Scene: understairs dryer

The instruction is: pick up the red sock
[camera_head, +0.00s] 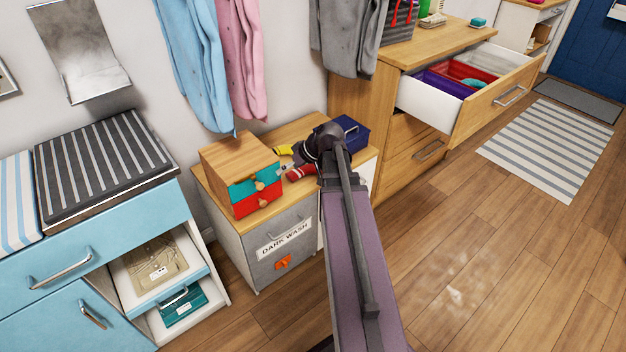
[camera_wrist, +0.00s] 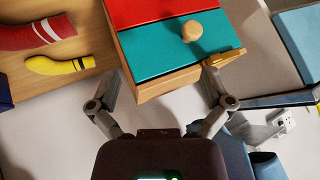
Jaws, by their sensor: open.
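The red sock (camera_head: 301,171) lies on the wooden cabinet top, partly hidden by my arm. In the wrist view the red sock (camera_wrist: 38,33), with white stripes, lies flat at the upper left, outside my fingers. A yellow sock (camera_wrist: 60,65) with a dark band lies beside it; it also shows in the head view (camera_head: 284,150). My gripper (camera_wrist: 162,76) is open, its fingers spread in front of the small wooden drawer box (camera_wrist: 158,84). Nothing is held. In the head view my arm hides most of the gripper.
The drawer box (camera_head: 238,160) has teal and red drawers with round knobs. A dark blue box (camera_head: 350,131) stands behind my wrist. Blue, pink and grey garments hang above. An open drawer (camera_head: 492,92) juts out at the right.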

